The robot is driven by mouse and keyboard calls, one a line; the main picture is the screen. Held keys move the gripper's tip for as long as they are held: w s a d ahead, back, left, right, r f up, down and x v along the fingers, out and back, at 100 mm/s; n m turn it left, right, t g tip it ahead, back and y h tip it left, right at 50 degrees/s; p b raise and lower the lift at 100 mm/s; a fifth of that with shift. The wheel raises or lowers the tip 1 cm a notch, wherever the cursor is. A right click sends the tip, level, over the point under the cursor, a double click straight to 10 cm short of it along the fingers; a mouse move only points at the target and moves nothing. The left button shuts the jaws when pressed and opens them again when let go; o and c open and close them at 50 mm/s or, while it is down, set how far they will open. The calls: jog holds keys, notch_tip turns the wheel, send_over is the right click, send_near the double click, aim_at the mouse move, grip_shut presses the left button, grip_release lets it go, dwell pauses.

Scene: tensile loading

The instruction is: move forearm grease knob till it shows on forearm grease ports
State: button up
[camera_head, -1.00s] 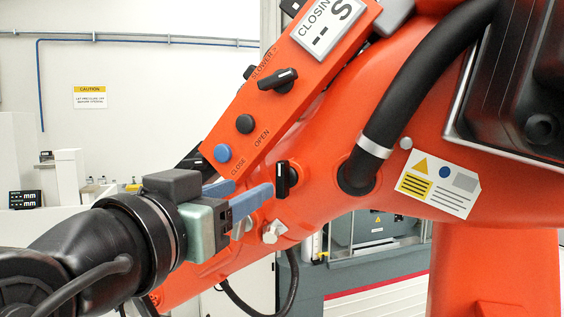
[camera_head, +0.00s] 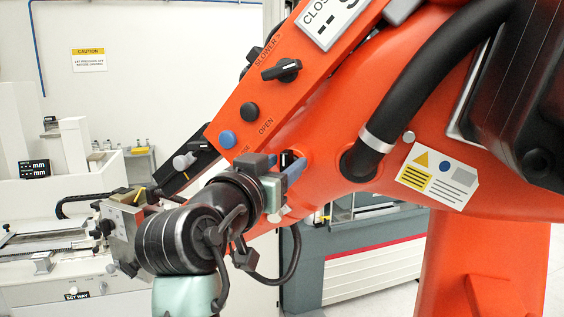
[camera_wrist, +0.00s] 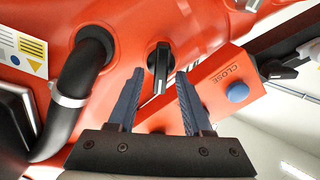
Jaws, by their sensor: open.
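The likely forearm grease knob is a black rotary knob (camera_head: 287,158) on the orange forearm (camera_head: 330,120). The wrist view shows this knob (camera_wrist: 160,66) with its bar running roughly up and down the picture. My gripper (camera_head: 293,166) is at the knob and partly hides it in the head view. In the wrist view my gripper (camera_wrist: 160,75) is open, with one blue finger on each side of the knob and gaps visible. I see no readable grease ports marking, so I cannot tell the knob's setting.
A slanted orange panel (camera_head: 225,112) above carries another black knob (camera_head: 282,70), a black button (camera_head: 249,112) and a blue button (camera_head: 227,139). A thick black hose (camera_head: 425,85) enters the forearm to the right. A white bench stands at the left.

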grip_shut()
jog(key=shift+f+m+b, duration=0.1)
jog(key=shift+m+b, duration=0.2)
jog(key=shift+b, duration=0.3)
jog(key=m+b, duration=0.1)
jog(key=b, duration=0.1)
jog(key=m+b, duration=0.1)
jog(key=shift+s+d+f+m+b, duration=0.1)
jog(key=shift+f+m+b, duration=0.1)
jog(key=shift+m+b, duration=0.2)
jog(key=shift+s+d+f+m+b, duration=0.1)
jog(key=shift+d+m+b, duration=0.05)
jog(key=shift+m+b, duration=1.5)
jog(key=shift+w+d+m+b, duration=0.1)
jog(key=shift+m+b, duration=1.1)
jog(key=shift+m, duration=0.95)
jog(key=shift+s+d+f+m+b, duration=0.1)
jog(key=shift+d+m+b, duration=0.05)
jog(key=shift+m+b, duration=1.5)
jog(key=shift+m, duration=0.55)
